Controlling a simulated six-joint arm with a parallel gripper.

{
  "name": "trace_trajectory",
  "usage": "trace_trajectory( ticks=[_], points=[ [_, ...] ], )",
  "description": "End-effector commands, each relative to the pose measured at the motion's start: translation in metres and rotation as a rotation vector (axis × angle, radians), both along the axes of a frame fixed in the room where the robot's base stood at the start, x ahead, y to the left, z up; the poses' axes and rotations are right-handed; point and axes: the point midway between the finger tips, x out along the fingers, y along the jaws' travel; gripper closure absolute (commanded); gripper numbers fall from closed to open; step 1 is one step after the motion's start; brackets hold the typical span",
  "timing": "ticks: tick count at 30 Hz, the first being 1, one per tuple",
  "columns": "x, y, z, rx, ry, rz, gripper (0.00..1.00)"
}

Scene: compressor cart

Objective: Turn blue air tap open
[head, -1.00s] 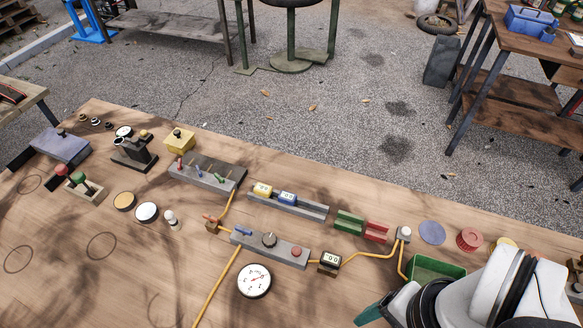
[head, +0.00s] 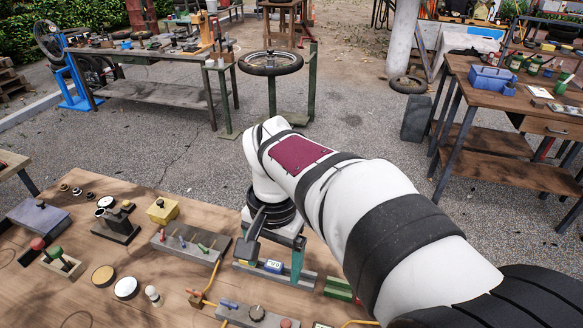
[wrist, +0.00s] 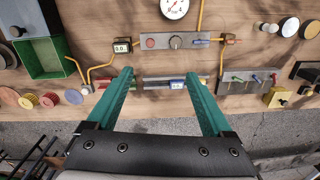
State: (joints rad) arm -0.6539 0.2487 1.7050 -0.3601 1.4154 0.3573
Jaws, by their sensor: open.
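A grey control block (head: 258,315) on the wooden bench carries a blue tap handle (head: 228,303), a dark knob and a red button. In the wrist view the blue handle (wrist: 201,41) lies roughly along the block, beyond my right fingertip. An orange-handled tap (head: 195,292) stands just beside the block. My gripper (head: 271,266) is open and empty, pointing down over the rail of display boxes. In the wrist view its green fingers (wrist: 158,76) are spread apart, short of the block. I see nothing touching the blue handle.
A row of small coloured levers (head: 190,243) stands beside the rail (wrist: 150,82) with its blue display box (wrist: 177,84). A yellow hose (wrist: 199,15) runs near the taps. A round gauge (wrist: 174,7) lies beyond the block. A green bin (wrist: 42,57) stands at left.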

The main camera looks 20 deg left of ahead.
Motion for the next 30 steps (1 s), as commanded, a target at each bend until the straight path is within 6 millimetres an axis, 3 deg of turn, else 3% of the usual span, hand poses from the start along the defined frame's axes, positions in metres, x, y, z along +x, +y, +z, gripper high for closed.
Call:
trace_trajectory(
  ticks=[1,3,6,11,21,25,30],
  points=[
    [0.002,0.040,-0.012,-0.013,-0.005,0.050,0.15],
    [0.000,0.082,-0.024,-0.022,-0.019,0.093,0.15],
    [-0.005,0.111,-0.035,-0.028,-0.031,0.121,0.15],
    [-0.006,0.115,-0.060,-0.030,-0.031,0.124,0.15],
    [-0.005,0.114,-0.159,-0.030,-0.031,0.124,0.15],
    [-0.005,0.114,-0.180,-0.028,-0.033,0.123,0.15],
    [-0.005,0.114,-0.192,-0.026,-0.034,0.124,0.15]
  ],
)
